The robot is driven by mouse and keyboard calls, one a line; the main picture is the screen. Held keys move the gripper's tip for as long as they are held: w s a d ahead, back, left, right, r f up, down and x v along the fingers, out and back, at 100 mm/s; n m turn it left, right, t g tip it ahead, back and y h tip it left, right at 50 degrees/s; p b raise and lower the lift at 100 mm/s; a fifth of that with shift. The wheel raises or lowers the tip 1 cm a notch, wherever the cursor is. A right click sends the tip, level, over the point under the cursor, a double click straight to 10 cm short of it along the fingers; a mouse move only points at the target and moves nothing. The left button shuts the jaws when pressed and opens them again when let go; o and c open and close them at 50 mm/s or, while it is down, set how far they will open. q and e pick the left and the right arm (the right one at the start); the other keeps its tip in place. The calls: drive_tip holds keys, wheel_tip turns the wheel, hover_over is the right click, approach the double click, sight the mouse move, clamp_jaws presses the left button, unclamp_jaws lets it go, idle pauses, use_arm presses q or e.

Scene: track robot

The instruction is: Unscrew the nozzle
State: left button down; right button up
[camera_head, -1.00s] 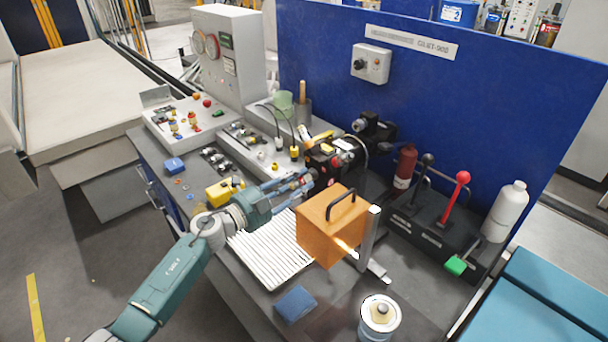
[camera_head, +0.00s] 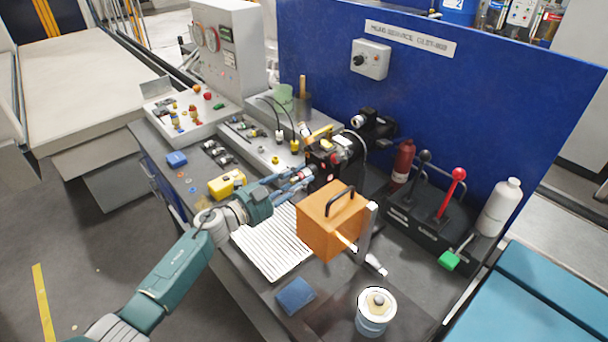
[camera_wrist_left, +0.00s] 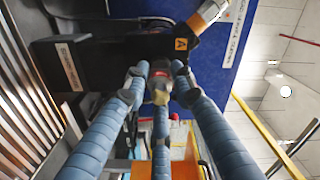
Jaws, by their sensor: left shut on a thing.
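My left gripper (camera_head: 300,177) reaches in from the left over the workbench, its blue fingers pointing at the black machine block (camera_head: 328,160) near the blue back panel. In the left wrist view the fingers (camera_wrist_left: 158,85) close around a small round metallic part with a reddish end, the nozzle (camera_wrist_left: 160,88), in front of the dark block marked "A". The fingers are shut on it. My right gripper is not in view.
An orange box with a black handle (camera_head: 325,228) stands close to the right of my left gripper. A ribbed white tray (camera_head: 270,245) lies below the arm. A yellow block (camera_head: 226,183), blue pad (camera_head: 296,295) and white can (camera_head: 375,312) are nearby. Levers (camera_head: 448,190) stand at right.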

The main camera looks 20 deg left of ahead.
use_arm(q)
drive_tip(key=shift+n+p, duration=0.85)
drive_tip(key=shift+n, duration=0.05)
drive_tip(key=n+p, duration=0.3)
drive_tip(key=n, duration=0.1)
drive_tip(key=c, duration=1.5)
unclamp_jaws()
drive_tip(key=shift+f, duration=0.1)
drive_tip(key=shift+o, duration=0.7)
drive_tip(key=shift+w, duration=0.1)
drive_tip(key=v, duration=1.2)
drive_tip(key=shift+d, duration=0.15)
